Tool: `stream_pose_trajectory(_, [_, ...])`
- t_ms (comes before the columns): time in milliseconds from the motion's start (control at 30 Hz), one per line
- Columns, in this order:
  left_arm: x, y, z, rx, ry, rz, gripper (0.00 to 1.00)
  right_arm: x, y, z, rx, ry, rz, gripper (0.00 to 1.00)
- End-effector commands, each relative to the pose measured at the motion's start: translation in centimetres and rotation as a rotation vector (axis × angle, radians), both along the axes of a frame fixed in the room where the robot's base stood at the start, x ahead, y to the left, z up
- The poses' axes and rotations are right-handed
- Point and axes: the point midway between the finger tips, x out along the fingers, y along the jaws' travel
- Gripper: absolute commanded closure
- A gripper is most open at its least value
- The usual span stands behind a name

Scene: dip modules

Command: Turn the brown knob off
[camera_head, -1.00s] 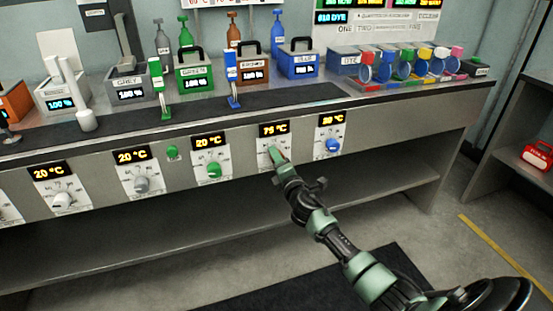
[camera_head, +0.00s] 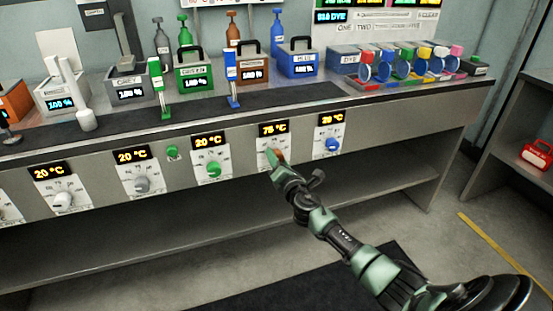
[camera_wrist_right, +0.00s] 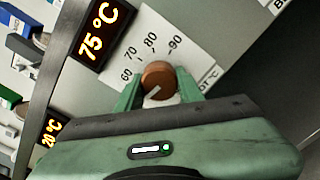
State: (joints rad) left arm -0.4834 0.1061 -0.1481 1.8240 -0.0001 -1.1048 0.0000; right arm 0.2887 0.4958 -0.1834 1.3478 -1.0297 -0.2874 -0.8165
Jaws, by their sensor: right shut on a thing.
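The brown knob (camera_wrist_right: 159,79) sits on a white dial panel on the bench front. In the right wrist view its dial carries marks 60, 70, 80 and 90, and the display (camera_wrist_right: 101,28) beside it reads 75 °C. In the head view a small part of the brown knob (camera_head: 281,155) shows past my right gripper (camera_head: 273,156). My right gripper is shut on the brown knob, with a green finger on either side of it in the wrist view (camera_wrist_right: 158,92). My left gripper is not in view.
A green knob (camera_head: 214,169) is on the panel to the left and a blue knob (camera_head: 332,145) on the panel to the right. Several labelled tanks, bottles and dye cups stand on the bench top (camera_head: 340,98). An open shelf (camera_head: 390,183) runs below the panels.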

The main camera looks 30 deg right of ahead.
Motion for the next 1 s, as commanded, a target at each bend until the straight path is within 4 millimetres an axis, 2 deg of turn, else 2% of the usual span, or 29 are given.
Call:
stream_pose_trajectory(267, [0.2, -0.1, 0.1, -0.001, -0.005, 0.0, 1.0, -0.1, 0.0, -0.2, -0.005, 0.005, 0.001, 1.0])
stream_pose_trajectory(300, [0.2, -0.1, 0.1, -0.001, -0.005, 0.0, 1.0, -0.1, 0.0, -0.2, -0.005, 0.005, 0.001, 0.58])
stream_pose_trajectory(367, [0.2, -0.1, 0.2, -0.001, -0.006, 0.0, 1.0, 0.0, 0.0, -0.2, -0.005, 0.004, 0.0, 0.41])
stream_pose_trajectory(733, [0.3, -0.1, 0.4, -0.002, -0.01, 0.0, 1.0, -0.4, 0.1, -0.1, -0.002, 0.003, 0.001, 0.41])
stream_pose_trajectory(800, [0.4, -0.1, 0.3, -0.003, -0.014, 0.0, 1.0, -1.0, 0.3, -0.1, -0.002, 0.003, 0.002, 0.41])
stream_pose_trajectory(1000, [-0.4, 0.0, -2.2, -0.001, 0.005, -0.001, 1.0, -4.3, 1.0, -0.1, -0.003, 0.004, 0.002, 0.41])
